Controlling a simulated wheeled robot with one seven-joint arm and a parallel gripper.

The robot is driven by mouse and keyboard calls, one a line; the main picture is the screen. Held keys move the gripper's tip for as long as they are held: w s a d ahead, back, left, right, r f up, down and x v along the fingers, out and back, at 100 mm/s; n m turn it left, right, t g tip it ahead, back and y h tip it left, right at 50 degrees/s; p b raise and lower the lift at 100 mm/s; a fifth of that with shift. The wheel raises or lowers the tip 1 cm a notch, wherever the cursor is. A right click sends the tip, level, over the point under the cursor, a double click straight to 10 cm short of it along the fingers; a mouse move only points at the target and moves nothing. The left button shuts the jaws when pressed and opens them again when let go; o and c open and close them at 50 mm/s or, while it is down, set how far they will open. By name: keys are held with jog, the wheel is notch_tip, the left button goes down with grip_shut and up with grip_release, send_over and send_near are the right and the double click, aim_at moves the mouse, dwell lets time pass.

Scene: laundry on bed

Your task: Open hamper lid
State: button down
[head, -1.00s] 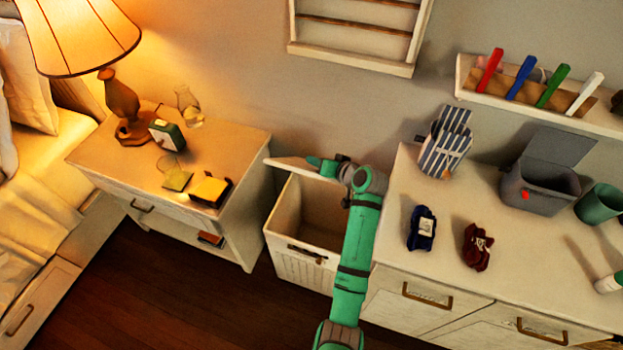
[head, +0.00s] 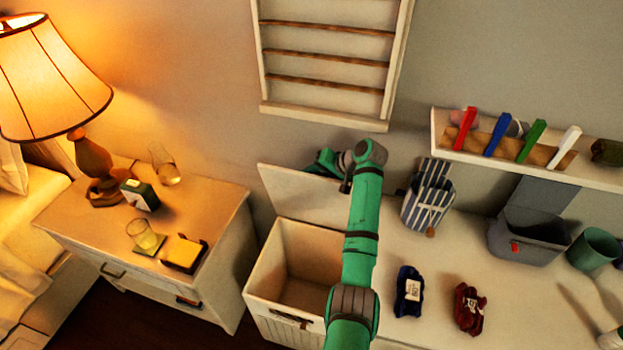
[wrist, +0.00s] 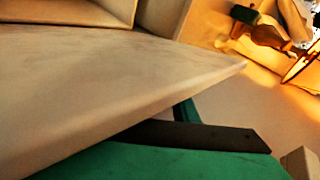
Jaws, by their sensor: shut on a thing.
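The white hamper (head: 262,282) stands between the nightstand and the dresser, and its inside shows empty. Its lid (head: 305,195) is swung up and tilted back toward the wall, hinged at the rear. My gripper (head: 322,163) is at the lid's upper edge, shut on it; the fingertips are mostly hidden behind the lid. In the wrist view the lid (wrist: 90,85) fills much of the picture, with a dark finger (wrist: 200,136) lying along its edge. The other finger is hidden.
The nightstand (head: 225,235) at left holds a lit lamp (head: 50,80), glasses and small items. The dresser (head: 430,260) at right holds a striped bag (head: 428,197), a grey bin (head: 525,240) and folded clothes. A wall rack (head: 325,112) hangs above the hamper.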

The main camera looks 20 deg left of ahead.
jog(key=shift+a+f, duration=0.1)
jog(key=shift+a, duration=0.15)
jog(key=c, duration=1.7)
grip_release()
jog(key=shift+w+d, duration=0.1)
jog(key=shift+d, duration=0.05)
jog(key=shift+o, duration=1.2)
jog(key=shift+a+f, duration=0.1)
jog(key=shift+a, duration=0.1)
jog(key=v, duration=1)
jog(key=shift+r, duration=0.45)
jog(key=shift+d, duration=0.1)
jog(key=shift+f, duration=0.1)
